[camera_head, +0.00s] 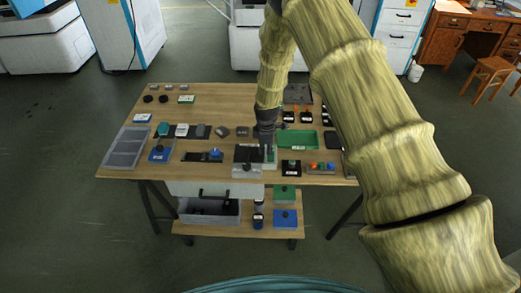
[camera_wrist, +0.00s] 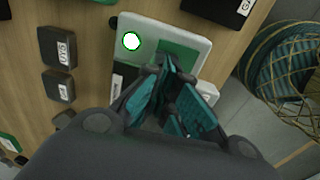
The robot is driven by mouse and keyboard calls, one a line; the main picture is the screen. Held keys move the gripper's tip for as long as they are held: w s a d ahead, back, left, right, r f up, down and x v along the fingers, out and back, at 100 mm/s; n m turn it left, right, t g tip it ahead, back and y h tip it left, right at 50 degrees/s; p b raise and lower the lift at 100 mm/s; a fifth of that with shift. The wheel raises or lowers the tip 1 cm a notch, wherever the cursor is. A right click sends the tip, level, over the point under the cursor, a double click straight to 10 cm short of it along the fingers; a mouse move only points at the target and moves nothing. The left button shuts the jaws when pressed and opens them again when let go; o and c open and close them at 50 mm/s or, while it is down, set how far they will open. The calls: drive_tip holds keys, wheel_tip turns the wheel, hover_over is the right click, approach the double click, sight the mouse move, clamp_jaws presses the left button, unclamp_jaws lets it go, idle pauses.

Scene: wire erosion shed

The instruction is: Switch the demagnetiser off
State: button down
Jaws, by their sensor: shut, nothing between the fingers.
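A white-edged switch panel with a green face (camera_wrist: 158,40) fills the upper middle of the wrist view; I take it for the demagnetiser's. A round white spot with a bright green rim (camera_wrist: 131,41) glows at its left end. My gripper (camera_wrist: 174,78) is shut and empty, its teal fingers over the lower right of the panel, hiding part of it. Contact cannot be told. In the head view my gripper (camera_head: 267,150) points down at the green-and-white panel (camera_head: 271,160) beside a dark-topped grey box (camera_head: 246,170) near the table's front edge.
A green tray (camera_head: 296,140) lies right of my gripper, with a small black block (camera_head: 291,168) in front. A blue-based item (camera_head: 161,151) and a grey tray (camera_head: 125,147) are at left. Dark labelled blocks (camera_wrist: 57,46) flank the panel. Bare wood (camera_head: 215,178) shows along the front.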

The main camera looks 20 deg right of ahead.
drive_tip(key=shift+d+f, duration=0.15)
drive_tip(key=shift+d, duration=0.05)
drive_tip(key=shift+a, duration=0.2)
drive_tip(key=shift+s, duration=0.15)
drive_tip(key=shift+s+a+r, duration=0.2)
drive_tip(key=shift+s, duration=0.4)
drive_tip(key=r+p, duration=0.2)
drive_tip(key=r, duration=0.2)
drive_tip(key=shift+w+d+r+p, duration=0.1)
drive_tip(key=shift+w+r+p, duration=0.2)
drive_tip(key=shift+p, duration=0.1)
drive_tip(key=shift+b, duration=0.55)
wheel_tip(320, 180, up, 9)
drive_tip(key=w+b, duration=0.1)
drive_tip(key=b, duration=0.2)
drive_tip(key=shift+d, duration=0.2)
